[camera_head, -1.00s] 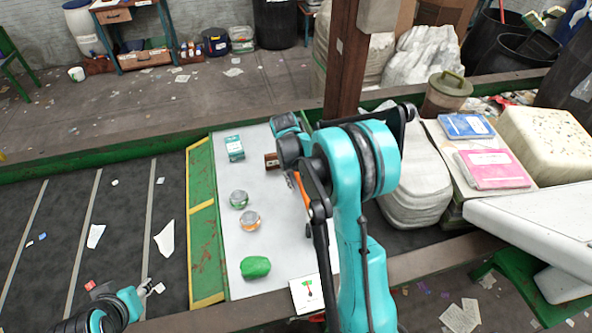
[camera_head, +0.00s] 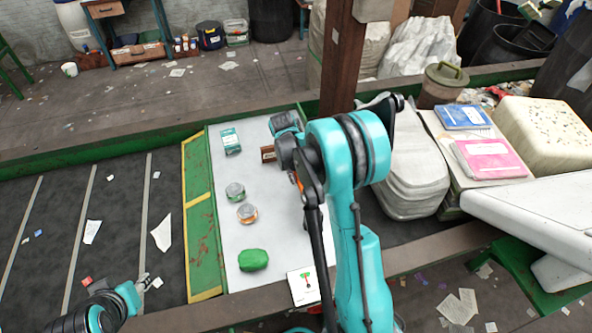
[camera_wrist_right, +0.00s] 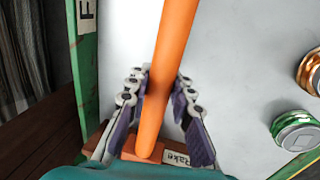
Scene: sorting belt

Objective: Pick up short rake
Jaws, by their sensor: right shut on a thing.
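My right gripper (camera_wrist_right: 158,88) is shut on this handle, with one finger on each side. In the head view a small part of the orange handle (camera_head: 298,181) shows beside my right arm, which hides the right gripper. My left gripper (camera_head: 145,283) is over the dark belt at lower left, too small to read.
On the white board (camera_head: 222,178) stand a teal box (camera_head: 230,141), a green-lidded tin (camera_head: 235,191), an orange-lidded tin (camera_head: 247,213) and a green lump (camera_head: 253,260). A picture card (camera_head: 303,286) lies at the front edge. Books (camera_head: 490,159) and a grey bin lie right.

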